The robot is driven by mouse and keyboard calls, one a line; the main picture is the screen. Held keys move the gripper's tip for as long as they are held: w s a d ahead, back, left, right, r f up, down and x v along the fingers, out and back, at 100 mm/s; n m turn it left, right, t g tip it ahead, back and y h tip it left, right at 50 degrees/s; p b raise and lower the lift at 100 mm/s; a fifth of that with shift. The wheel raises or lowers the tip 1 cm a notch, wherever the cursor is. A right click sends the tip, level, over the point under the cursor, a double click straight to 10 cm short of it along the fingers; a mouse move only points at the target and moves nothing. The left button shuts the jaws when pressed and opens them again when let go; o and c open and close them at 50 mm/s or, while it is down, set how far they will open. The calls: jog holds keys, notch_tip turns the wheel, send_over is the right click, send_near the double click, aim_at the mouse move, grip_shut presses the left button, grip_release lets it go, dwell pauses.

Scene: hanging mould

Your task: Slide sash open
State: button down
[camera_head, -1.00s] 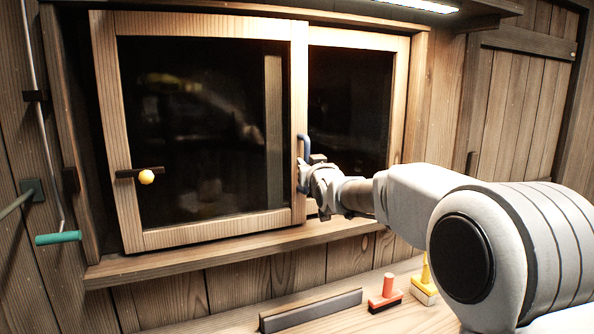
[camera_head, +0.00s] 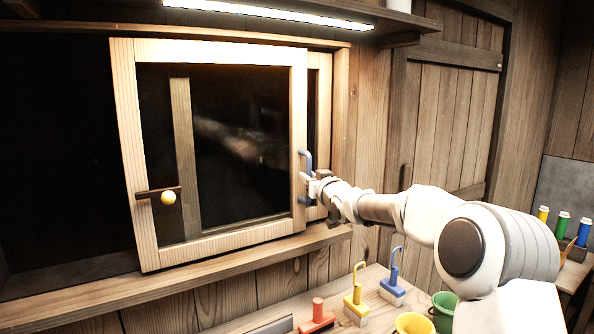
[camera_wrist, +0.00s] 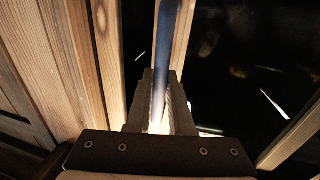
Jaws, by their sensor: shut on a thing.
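The wooden sash (camera_head: 298,120) is a light frame around dark glass. It stands well to the right in its track, overlapping most of the other pane (camera_head: 325,90), and leaves a wide dark opening (camera_head: 55,150) on the left. A blue handle (camera_head: 306,160) is fixed upright on its right stile. My gripper (camera_head: 312,185) is shut on this handle; the wrist view shows the blue bar (camera_wrist: 166,50) running up from between the two jaws (camera_wrist: 161,110).
A sill (camera_head: 200,262) runs below the window. On the bench are red (camera_head: 317,315), yellow (camera_head: 356,300) and blue (camera_head: 392,290) handled tools and yellow and green cups (camera_head: 443,310). A lamp (camera_head: 270,14) hangs above. A plank door (camera_head: 440,120) is at right.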

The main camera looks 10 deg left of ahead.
jog(key=shift+w+d+p, duration=0.35)
jog(key=shift+w+d, duration=0.2)
jog(key=shift+d, duration=0.2)
jog(key=c, duration=0.8)
grip_release()
jog(key=shift+s, duration=0.15)
jog(key=b+v, duration=0.2)
jog(key=v, duration=1.5)
jog(key=shift+s, duration=0.1)
